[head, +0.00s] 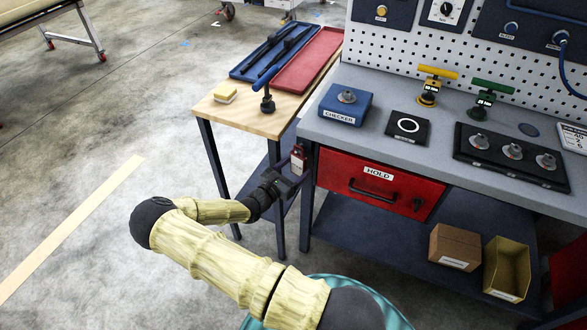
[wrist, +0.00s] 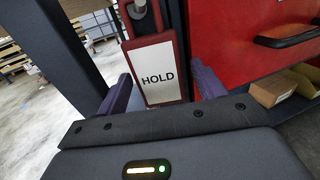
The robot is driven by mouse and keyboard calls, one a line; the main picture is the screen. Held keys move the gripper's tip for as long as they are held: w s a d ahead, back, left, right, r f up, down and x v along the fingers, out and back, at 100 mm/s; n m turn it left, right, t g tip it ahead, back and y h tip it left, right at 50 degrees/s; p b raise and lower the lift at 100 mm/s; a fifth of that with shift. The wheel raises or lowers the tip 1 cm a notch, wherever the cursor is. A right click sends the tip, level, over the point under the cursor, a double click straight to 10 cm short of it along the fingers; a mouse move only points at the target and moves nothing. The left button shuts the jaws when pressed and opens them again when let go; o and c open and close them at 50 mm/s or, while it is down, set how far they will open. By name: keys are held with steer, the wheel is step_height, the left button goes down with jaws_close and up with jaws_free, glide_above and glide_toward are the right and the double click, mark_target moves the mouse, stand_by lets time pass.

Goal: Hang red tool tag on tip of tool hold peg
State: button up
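The red tool tag (wrist: 181,45) has a red frame and a white face reading HOLD. It hangs roughly upright, slightly tilted in the wrist view. It also shows in the head view (head: 297,160), beside the left end of the red drawer. In the head view my gripper (head: 286,178) is just below the bench's left corner. A grey metal piece (wrist: 139,8) shows at the top of the tag; whether it is the peg I cannot tell.
The red HOLD drawer (head: 345,180) with a black handle is right of the tag. A bench leg (head: 306,215) stands close by. The wooden side table (head: 228,115) holds blue and red trays. Open floor lies to the left.

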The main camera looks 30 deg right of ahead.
steer(key=shift+w+a+r, duration=0.1)
steer(key=shift+w+a, duration=0.05)
steer(key=shift+w, duration=0.1)
steer(key=shift+s+a, duration=0.15)
steer(key=shift+a, duration=0.3)
steer(key=v, duration=1.6)
steer(key=shift+s+b, duration=0.3)
steer(key=shift+b, duration=0.05)
